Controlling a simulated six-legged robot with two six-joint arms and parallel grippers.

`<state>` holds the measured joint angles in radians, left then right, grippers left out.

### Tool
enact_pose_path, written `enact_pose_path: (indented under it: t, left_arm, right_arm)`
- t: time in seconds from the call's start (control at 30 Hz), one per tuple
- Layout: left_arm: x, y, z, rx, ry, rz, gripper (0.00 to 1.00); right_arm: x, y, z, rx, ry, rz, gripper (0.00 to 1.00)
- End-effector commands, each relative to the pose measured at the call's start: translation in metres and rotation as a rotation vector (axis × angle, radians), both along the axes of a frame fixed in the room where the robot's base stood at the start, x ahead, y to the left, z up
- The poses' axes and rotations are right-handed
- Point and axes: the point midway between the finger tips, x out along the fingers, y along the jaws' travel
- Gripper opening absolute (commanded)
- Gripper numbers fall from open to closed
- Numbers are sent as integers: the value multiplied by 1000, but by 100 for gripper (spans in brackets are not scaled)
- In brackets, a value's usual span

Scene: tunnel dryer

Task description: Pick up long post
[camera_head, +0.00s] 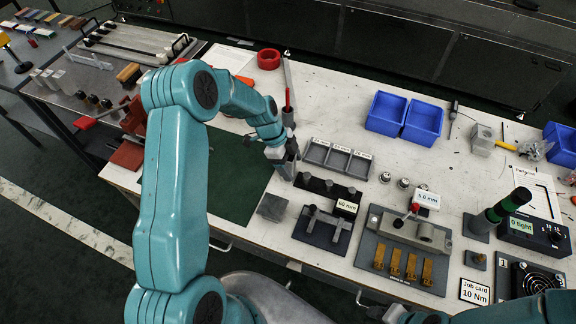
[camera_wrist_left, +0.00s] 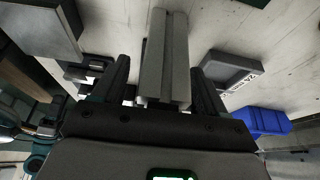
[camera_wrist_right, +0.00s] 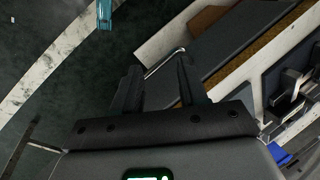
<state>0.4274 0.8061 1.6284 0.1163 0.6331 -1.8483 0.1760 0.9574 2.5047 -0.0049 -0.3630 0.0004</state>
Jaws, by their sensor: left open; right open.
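A long grey slotted post (camera_wrist_left: 165,50) shows in the left wrist view, between the two fingers of my left gripper (camera_wrist_left: 160,68). The fingers stand open on either side of it, and I see no firm grip on it. In the head view my left gripper (camera_head: 285,160) is low over the white bench, beside the green mat and the grey divided tray; it hides most of what lies between its fingers. My right gripper (camera_wrist_right: 158,66) is open and empty in the right wrist view, with dark floor and a bench edge beyond it.
A grey three-part tray (camera_head: 337,157) and a black block with round tops (camera_head: 325,188) are close to the left gripper. The green mat (camera_head: 232,175) is bare on its left. Blue bins (camera_head: 386,113) stand further right. A red ring (camera_head: 268,59) lies behind.

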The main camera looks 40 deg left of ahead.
Motion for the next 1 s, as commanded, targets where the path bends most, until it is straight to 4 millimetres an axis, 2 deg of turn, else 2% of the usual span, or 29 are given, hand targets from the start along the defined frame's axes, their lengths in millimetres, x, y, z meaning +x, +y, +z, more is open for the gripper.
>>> enact_pose_path:
  t: [0.03, 0.2, 0.47, 0.67, 0.77, 1.0]
  left_arm:
    - [0, 0, 0, 0, 0, 0, 63]
    - [0, 0, 0, 0, 1, 0, 11]
    - [0, 0, 1, 0, 0, 0, 11]
    - [1, 1, 16, 2, -4, 0, 11]
    - [1, 1, 36, 3, -7, -1, 11]
    - [1, 0, 114, 2, -9, -1, 11]
  right_arm:
    - [0, 0, 0, 0, 0, 0, 43]
    - [0, 0, 0, 0, 0, 0, 43]
    - [0, 0, 0, 0, 0, 0, 43]
    - [0, 0, -4, 0, 0, 0, 43]
    - [0, 0, -9, 0, 0, 0, 43]
    - [0, 0, -22, 0, 0, 0, 43]
